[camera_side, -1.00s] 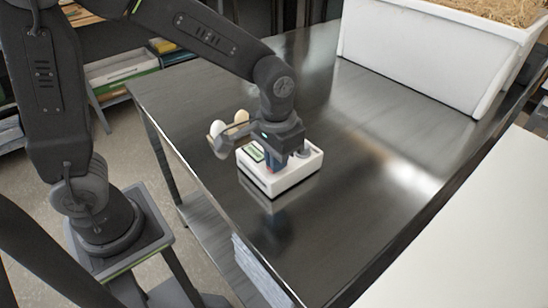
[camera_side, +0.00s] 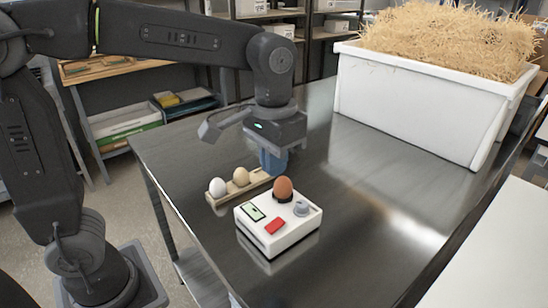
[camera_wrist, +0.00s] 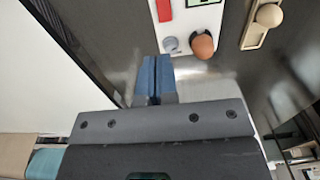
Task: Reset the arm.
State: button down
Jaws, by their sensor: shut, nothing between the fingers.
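My gripper (camera_side: 272,170) is shut and empty, its blue fingers pointing down above the table, behind the white device in the side view. In the wrist view its blue fingers (camera_wrist: 155,64) are together. The white device (camera_side: 290,237) has a green-framed display (camera_side: 254,211), a red button (camera_side: 275,226) and a grey knob (camera_side: 301,208). A brown egg (camera_side: 283,187) sits upright on it in a dark holder; it also shows in the wrist view (camera_wrist: 202,44), apart from the fingers.
A wooden tray (camera_side: 213,203) beside the device holds a white egg (camera_side: 217,187) and a beige egg (camera_side: 241,177). A large white bin (camera_side: 420,105) of straw (camera_side: 450,38) stands at the back right.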

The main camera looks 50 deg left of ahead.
jog(key=shift+r, duration=0.3)
jog(key=s+a+f+t, duration=0.3)
jog(key=s+a+t, duration=0.2)
jog(key=s+a, duration=0.3)
jog(key=s, duration=0.3)
jog(key=shift+s+a, duration=0.15)
jog(key=shift+s, duration=0.1)
dwell(0.3)
